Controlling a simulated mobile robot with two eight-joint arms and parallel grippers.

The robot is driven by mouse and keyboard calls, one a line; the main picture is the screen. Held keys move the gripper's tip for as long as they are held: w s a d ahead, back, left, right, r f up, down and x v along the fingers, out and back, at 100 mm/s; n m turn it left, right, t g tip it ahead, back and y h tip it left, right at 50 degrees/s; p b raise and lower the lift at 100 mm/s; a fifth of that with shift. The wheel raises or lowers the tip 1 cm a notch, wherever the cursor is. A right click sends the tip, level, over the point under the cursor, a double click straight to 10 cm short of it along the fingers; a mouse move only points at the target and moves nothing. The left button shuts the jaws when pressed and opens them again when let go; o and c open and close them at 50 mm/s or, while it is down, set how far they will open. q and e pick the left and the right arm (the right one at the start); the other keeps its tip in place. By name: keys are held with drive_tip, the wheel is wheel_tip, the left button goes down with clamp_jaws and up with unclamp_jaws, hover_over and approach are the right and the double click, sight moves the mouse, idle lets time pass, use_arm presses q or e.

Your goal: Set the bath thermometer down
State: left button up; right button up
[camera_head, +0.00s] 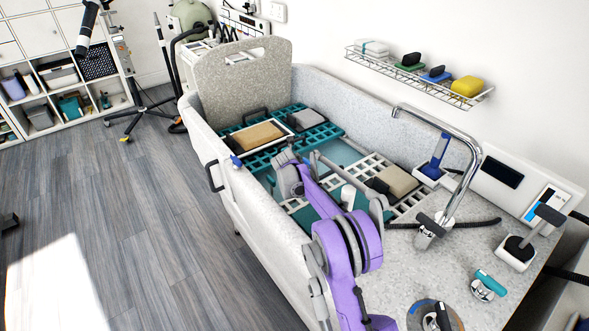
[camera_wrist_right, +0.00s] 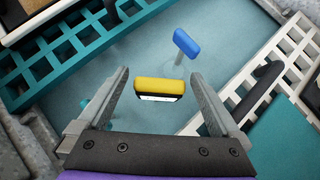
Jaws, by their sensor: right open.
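My right gripper (camera_head: 300,159) is at the end of the purple arm, reaching down into the grey tub (camera_head: 262,217). In the right wrist view its two grey fingers (camera_wrist_right: 160,75) are spread wide. A small object with a yellow top and a dark lower edge (camera_wrist_right: 160,86) shows between them, clear of both fingers. It may be the bath thermometer; I cannot tell for sure, nor its exact height above the tub floor. In the head view the arm and gripper hide it. My left gripper is not in view.
Teal grating (camera_wrist_right: 60,62) and white grating (camera_wrist_right: 297,55) flank the teal tub floor. A blue-topped item on a pale stem (camera_wrist_right: 186,43) stands beyond the yellow one. A tan block on a tray (camera_head: 257,136) and a curved faucet (camera_head: 470,165) are nearby.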

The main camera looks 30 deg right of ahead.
drive_tip(key=v, duration=1.2)
drive_tip(key=shift+s, duration=0.1)
